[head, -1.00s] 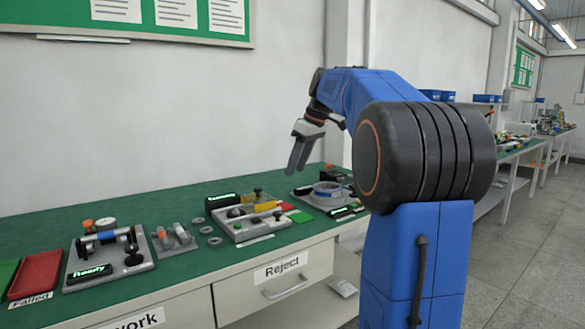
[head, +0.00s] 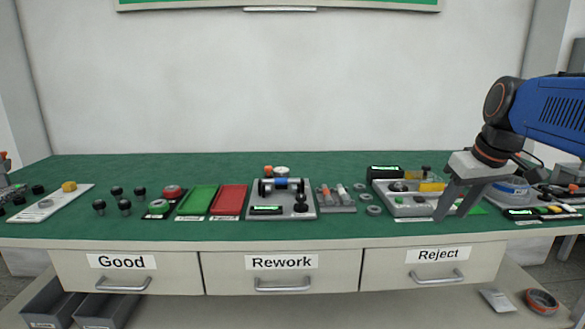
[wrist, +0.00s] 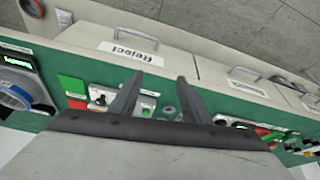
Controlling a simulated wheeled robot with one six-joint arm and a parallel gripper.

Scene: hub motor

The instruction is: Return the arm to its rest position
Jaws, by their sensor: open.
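My blue arm reaches in from the right edge of the head view. My gripper (head: 455,208) points down and left above the right part of the green bench, in front of a grey fixture (head: 408,209) with a yellow part. The two fingers are apart with nothing between them. In the wrist view my gripper (wrist: 158,90) also shows open and empty, with the bench top beyond its fingertips. How far the fingers are above the bench is hard to tell.
The bench has Good (head: 122,262), Rework (head: 282,262) and Reject (head: 438,255) drawers, all shut. A central fixture (head: 283,210), green tray (head: 198,200) and red tray (head: 229,200) stand left of my gripper. Grey bins (head: 52,305) are below. The air above the bench's middle is clear.

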